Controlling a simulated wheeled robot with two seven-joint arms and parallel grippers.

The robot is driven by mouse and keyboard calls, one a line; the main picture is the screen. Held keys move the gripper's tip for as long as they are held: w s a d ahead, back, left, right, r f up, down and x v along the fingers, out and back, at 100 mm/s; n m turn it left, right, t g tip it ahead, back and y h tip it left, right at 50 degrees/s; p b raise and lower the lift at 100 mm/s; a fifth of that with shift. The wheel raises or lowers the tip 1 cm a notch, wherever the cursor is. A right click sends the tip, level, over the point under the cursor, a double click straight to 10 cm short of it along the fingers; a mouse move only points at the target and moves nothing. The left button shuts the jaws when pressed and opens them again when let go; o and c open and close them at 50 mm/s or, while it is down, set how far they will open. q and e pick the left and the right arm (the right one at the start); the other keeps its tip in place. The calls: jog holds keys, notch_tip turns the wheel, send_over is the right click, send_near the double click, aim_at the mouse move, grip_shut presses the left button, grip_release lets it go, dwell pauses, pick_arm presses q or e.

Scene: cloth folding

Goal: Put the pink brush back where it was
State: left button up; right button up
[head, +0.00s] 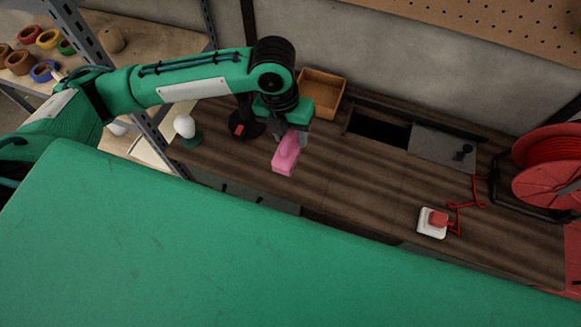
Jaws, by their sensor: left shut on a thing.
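The pink brush (285,155) is a small pink block-like thing in the head view, a little left of the middle. My left gripper (297,140) points down and is shut on the pink brush, holding it over the dark wooden counter (345,190). I cannot tell how far the brush is above the counter. The gripper hides part of the brush's far side. My right gripper is not in view.
An open wooden box (322,88) stands behind the gripper. A dark opening (378,130) lies right of it. A white switch box with a red button (433,222) and a red cable reel (548,160) are at right. A white egg-shaped thing (184,126) stands left.

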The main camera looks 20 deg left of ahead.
pick_arm(q)
notch_tip(320, 180, down, 15)
jog(key=p, duration=0.3)
jog(key=shift+f, duration=0.45)
jog(key=shift+f, duration=0.1)
jog(key=o, duration=0.9)
